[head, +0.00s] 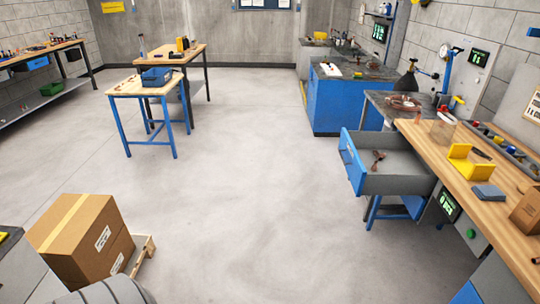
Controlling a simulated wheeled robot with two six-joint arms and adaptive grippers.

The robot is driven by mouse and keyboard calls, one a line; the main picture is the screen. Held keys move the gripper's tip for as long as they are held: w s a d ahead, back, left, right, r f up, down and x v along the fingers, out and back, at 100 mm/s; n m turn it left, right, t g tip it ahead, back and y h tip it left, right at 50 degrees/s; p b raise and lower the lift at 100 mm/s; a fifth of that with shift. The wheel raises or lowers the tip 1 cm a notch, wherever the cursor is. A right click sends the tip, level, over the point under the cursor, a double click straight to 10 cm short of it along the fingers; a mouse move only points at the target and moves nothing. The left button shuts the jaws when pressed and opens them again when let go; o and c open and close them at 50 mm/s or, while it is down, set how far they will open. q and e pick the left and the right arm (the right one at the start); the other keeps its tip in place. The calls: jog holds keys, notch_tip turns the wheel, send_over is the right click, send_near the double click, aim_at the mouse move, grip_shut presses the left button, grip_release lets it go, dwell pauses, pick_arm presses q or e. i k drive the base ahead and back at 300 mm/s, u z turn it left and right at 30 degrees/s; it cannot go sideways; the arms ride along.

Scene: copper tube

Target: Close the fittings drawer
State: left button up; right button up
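The fittings drawer (352,160) stands pulled out from under the wooden workbench at the right. It has a blue front facing left and grey inner walls. A small reddish-brown fitting (378,156) lies inside it, near the front. Neither of my grippers shows in the head view.
The wooden workbench (495,210) carries a yellow bracket (468,162) and a small cardboard box (527,211). A blue-legged table (125,90) stands further back. The concrete floor left of the drawer is clear.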

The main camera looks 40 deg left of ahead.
aim_at(414, 177)
jog(key=u, duration=0.25)
jog(key=i, duration=0.65)
jog(key=u, duration=0.6)
jog(key=k, duration=0.55)
jog(key=u, duration=0.5)
jog(key=i, duration=1.05)
jog(key=z, duration=0.15)
